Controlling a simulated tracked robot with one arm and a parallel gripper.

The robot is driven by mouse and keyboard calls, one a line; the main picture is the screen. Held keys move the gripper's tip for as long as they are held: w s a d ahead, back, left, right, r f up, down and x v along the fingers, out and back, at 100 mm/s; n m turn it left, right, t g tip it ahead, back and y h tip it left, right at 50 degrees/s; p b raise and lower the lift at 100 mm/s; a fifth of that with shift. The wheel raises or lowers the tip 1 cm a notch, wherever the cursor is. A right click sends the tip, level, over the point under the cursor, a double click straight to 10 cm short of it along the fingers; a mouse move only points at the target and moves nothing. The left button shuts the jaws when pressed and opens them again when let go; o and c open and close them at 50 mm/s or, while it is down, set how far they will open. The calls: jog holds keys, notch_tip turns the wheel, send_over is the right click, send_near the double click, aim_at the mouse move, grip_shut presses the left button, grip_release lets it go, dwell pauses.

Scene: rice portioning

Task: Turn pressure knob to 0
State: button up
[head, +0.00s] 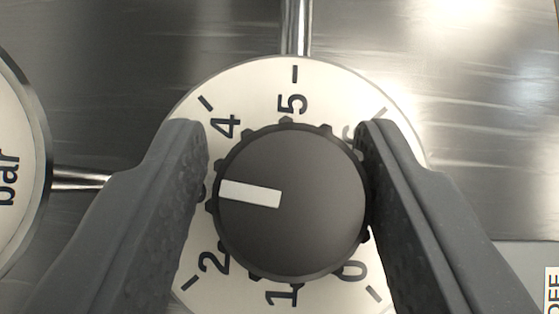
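The round dark grey pressure knob (305,222) sits on a pale dial plate (255,88) in the middle of the head view. Its white pointer (249,194) points left, toward the spot between 4 and 2, where the mark is mostly hidden by my left finger. The 0 (350,270) is at the lower right of the dial, partly covered by my right finger. My gripper (283,150) straddles the knob, one finger on each side. A thin gap shows at the left; the right finger lies against or just over the knob's edge, and contact is unclear.
A round gauge marked "bar" (8,178) is at the left edge, joined to the dial by a metal rod (80,179). Another rod (297,28) runs up from the dial. A shiny metal panel (480,130) lies behind.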

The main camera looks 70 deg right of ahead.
jog(key=shift+r, duration=0.1)
jog(key=c, duration=0.4)
jog(key=shift+d, duration=0.3)
jog(key=shift+a, duration=0.3)
jog(key=shift+n+t, duration=0.3)
